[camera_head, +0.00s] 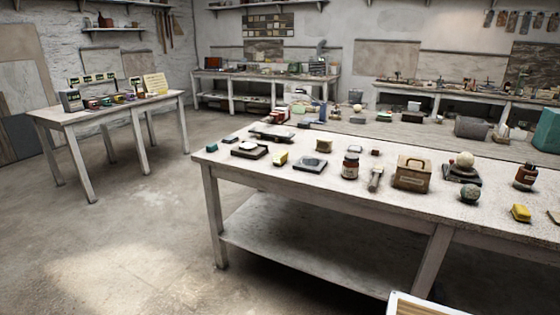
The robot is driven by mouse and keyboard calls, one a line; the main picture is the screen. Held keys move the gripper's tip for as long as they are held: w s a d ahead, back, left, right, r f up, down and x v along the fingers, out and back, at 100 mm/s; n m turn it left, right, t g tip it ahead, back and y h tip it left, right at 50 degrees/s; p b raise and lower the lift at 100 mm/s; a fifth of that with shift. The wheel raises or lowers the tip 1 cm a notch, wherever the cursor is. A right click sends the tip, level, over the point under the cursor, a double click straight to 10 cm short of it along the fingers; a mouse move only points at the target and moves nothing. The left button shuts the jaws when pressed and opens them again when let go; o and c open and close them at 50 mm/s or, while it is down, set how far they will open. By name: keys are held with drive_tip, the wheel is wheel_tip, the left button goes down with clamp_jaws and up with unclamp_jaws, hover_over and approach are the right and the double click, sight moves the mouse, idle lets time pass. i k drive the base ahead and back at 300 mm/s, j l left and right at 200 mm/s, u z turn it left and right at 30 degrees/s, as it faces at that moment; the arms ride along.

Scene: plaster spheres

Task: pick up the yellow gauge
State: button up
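Two small yellow things lie on the long near table, and I cannot tell at this size which is the yellow gauge. One is a small yellow block (280,159) near the table's left end, between a dark square pad with a white disc and a grey plate. The other is a larger, rounded yellow piece (520,212) near the front edge at the right. A yellowish-green thing (554,216) is partly cut off at the right picture edge. My gripper is not in view.
The near table (310,186) also holds a brown bottle (350,166), a brown box with a handle (411,174), a pale sphere on a dark stand and a speckled green sphere (470,193). A small table (60,116) stands left. The floor (130,225) between is clear.

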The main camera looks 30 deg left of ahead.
sight(281, 158)
drive_tip(key=u, duration=1.45)
